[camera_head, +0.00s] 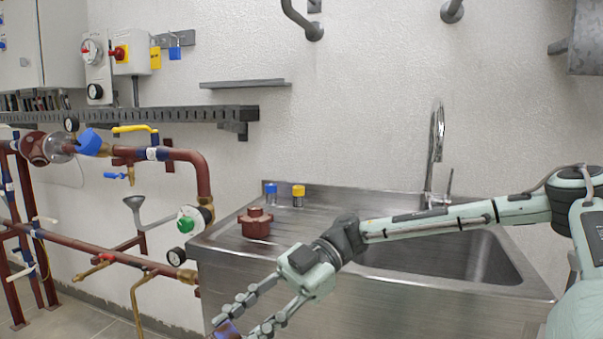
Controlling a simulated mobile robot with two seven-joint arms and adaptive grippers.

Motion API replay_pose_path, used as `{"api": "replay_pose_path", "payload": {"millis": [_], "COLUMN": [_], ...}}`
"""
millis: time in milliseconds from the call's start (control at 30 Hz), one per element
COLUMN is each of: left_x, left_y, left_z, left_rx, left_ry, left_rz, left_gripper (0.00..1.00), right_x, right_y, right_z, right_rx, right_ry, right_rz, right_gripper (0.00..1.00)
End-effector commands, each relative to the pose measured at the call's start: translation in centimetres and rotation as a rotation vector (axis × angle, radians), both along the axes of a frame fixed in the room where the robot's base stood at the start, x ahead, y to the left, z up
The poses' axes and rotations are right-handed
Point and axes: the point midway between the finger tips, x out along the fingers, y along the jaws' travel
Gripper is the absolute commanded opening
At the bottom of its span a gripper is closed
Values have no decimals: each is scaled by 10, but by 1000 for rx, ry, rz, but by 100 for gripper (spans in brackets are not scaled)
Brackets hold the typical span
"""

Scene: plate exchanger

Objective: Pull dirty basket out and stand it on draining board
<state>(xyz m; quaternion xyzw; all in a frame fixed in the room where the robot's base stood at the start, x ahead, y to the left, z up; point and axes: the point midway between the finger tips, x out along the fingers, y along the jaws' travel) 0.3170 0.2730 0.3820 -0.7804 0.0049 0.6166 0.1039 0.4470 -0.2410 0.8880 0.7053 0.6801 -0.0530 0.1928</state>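The draining board (228,238) is the ribbed left part of a steel sink unit. A dark red, lobed cap-like part (256,222) stands on it. I cannot make out a dirty basket for certain. My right gripper (236,325) reaches in from the right, low in front of the sink unit. Its two fingers are apart, with a blue and brown thing (226,329) at their tips. The bottom edge cuts this thing off, and I cannot tell whether the fingers grip it. My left gripper is not in view.
A blue-topped (270,193) and a yellow-topped small item (298,194) stand at the back of the board. The sink basin (470,258) and tap (436,150) are right. Red-brown pipes (100,250) with valves and a gauge fill the left. My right forearm crosses the basin.

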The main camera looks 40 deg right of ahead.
Motion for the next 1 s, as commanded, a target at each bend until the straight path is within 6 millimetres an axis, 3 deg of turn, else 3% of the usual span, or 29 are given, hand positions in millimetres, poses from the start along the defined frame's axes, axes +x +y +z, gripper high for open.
{"api": "replay_pose_path", "payload": {"millis": [1000], "left_x": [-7], "left_y": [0], "left_z": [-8], "left_rx": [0], "left_ry": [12], "left_rz": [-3], "left_gripper": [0], "right_x": [-5], "right_y": [-10], "right_z": [9], "right_rx": [-277], "right_ry": [-21], "right_rz": [318], "right_gripper": [7]}}
